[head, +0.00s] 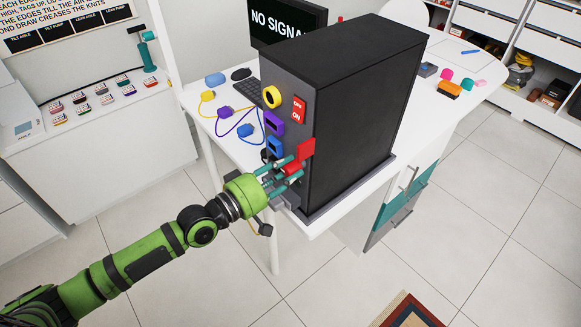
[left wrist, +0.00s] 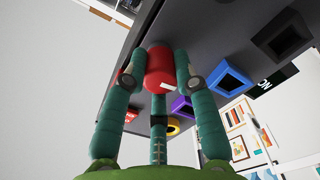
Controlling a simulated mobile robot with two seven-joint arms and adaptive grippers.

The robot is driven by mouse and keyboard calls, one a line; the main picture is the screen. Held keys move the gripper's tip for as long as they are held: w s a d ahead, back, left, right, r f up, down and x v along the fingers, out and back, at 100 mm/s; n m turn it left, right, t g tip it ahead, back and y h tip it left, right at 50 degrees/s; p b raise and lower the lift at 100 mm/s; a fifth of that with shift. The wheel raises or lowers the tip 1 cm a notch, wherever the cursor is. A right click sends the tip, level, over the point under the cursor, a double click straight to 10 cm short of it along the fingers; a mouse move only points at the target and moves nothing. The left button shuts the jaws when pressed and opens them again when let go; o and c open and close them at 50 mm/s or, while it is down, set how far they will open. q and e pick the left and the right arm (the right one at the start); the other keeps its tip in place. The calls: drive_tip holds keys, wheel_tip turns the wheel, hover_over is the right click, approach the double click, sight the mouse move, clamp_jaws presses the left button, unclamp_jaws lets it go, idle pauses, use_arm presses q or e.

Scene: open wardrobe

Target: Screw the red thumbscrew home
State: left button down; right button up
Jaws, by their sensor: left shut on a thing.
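The red thumbscrew (left wrist: 160,72) is a red cylinder with a white mark on its side. It stands against the grey front panel of the black computer case (head: 352,110). My left gripper (head: 287,171) is low at the case's front, near the corner, with teal fingers shut around the thumbscrew. In the head view the fingers cover most of the thumbscrew. In the left wrist view the fingers (left wrist: 160,66) flank it, with another finger behind. How deep the screw sits cannot be told. My right gripper is not in view.
A red plate (head: 306,149) sits at the case edge just above my fingers. Blue (head: 274,146), purple (head: 273,122) and yellow (head: 271,97) sockets and red switches (head: 299,108) are higher. Coloured plugs with cables lie left on the white desk (head: 213,118).

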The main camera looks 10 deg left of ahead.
use_arm(q)
drive_tip(key=m, duration=0.4)
drive_tip(key=shift+r, duration=0.1)
drive_tip(key=m, duration=0.5)
drive_tip(key=shift+p, duration=0.35)
drive_tip(key=m, duration=0.8)
drive_tip(key=c, duration=0.9)
unclamp_jaws()
drive_tip(key=shift+c, duration=0.3)
